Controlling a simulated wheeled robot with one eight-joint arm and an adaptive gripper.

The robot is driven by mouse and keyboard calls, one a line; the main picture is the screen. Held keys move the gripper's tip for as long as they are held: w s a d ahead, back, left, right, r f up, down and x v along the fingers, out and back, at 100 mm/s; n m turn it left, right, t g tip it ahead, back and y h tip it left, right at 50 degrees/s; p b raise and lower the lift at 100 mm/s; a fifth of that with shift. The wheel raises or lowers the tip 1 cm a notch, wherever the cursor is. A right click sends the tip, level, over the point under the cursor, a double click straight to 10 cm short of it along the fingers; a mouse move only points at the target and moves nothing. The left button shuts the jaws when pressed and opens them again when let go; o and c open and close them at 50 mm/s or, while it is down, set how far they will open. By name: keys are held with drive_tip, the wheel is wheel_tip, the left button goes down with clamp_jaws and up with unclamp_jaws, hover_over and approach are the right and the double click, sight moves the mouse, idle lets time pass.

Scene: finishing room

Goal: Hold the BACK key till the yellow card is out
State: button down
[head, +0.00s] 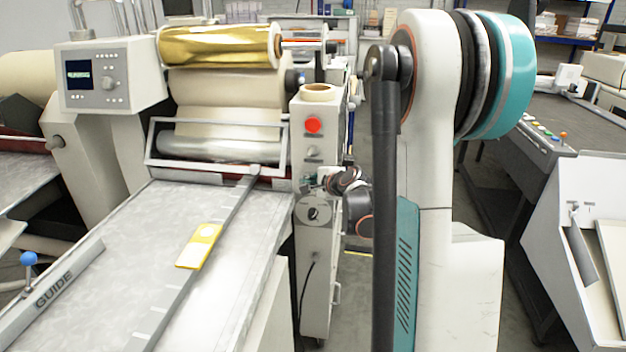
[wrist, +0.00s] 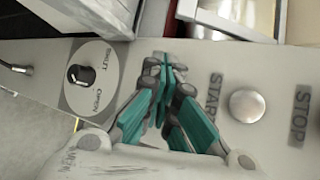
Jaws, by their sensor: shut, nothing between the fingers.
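The yellow card (head: 207,232) lies on the grey feed table, against the long ruled strip, with pale patches on it. It lies in front of the roller end of the machine. My gripper (head: 316,183) is at the narrow control post right of the table, below the red button. In the wrist view my gripper (wrist: 170,72) is shut and empty, with its fingertips over the panel between the SHUT/OPEN knob (wrist: 80,75) and the START label (wrist: 213,95). No BACK label shows; the fingers hide part of the panel. Whether the fingertips touch a key, I cannot tell.
The silver START button (wrist: 247,105) and the STOP label (wrist: 301,115) are beside my fingers. The red button (head: 313,125) sits higher on the post. A gold foil roll (head: 215,46) is above the rollers. A blue-knobbed guide (head: 55,285) edges the table.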

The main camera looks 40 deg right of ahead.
drive_tip(key=shift+s+a, duration=0.1)
idle(0.5)
drive_tip(key=shift+s+a, duration=0.45)
drive_tip(key=shift+a, duration=0.05)
drive_tip(key=s+a, duration=0.3)
drive_tip(key=shift+s+a, duration=0.15)
drive_tip(key=shift+a, duration=0.25)
idle(0.6)
